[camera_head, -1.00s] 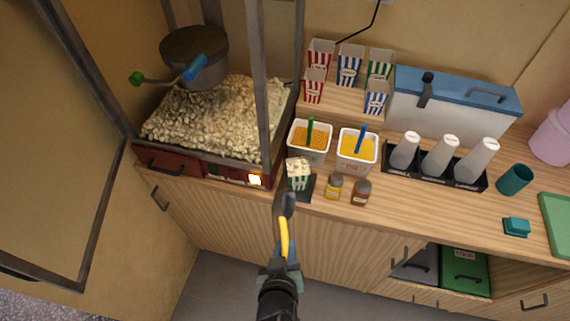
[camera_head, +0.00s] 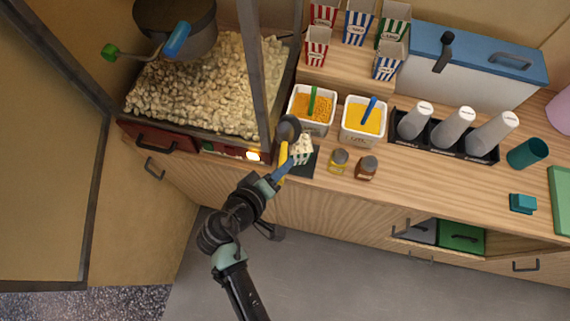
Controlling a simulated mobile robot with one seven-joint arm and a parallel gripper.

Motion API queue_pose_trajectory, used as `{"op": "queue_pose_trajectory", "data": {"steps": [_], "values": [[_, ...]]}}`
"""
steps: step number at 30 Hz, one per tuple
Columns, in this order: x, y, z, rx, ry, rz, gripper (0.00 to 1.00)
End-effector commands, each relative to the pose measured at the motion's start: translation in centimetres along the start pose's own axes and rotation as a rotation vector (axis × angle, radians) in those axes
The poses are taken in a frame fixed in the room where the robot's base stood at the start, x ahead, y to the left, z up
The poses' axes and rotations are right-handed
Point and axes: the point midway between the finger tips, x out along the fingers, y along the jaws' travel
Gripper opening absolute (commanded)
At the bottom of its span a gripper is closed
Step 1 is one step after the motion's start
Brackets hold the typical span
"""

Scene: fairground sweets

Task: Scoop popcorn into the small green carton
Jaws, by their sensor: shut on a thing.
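The small green-and-white striped carton (camera_head: 304,158) stands upright on a black pad (camera_head: 308,171) near the counter's front edge, with pale popcorn showing at its top. My gripper (camera_head: 279,174) is shut on the yellow handle of a scoop (camera_head: 283,152), just left of the carton. The scoop's dark bowl (camera_head: 289,128) is up beyond the carton's upper left, in front of the orange tub; I cannot tell whether it holds anything. The scoop partly hides the carton's left side. A large heap of popcorn (camera_head: 205,90) fills the popper case on the left.
A kettle (camera_head: 175,28) hangs over the heap, and a dark case post (camera_head: 254,75) stands between heap and tubs. An open door frame (camera_head: 95,190) stands left.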

Motion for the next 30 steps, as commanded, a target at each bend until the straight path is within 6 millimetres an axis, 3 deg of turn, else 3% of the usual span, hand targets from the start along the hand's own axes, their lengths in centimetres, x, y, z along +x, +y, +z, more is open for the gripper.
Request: {"op": "queue_pose_trajectory", "data": {"steps": [6, 8, 9, 15, 30], "values": [[0.2, -1.8, -0.9, -0.302, -0.115, 0.197, 0.0], [-0.4, -1.0, -1.3, -0.36, -0.142, 0.237, 0.0], [-1.2, 0.2, -1.7, -0.351, -0.141, 0.232, 0.0], [-2.2, 1.7, -2.3, -0.348, -0.14, 0.229, 0.0], [-2.3, 1.9, -2.4, -0.346, -0.138, 0.226, 0.0]]}}
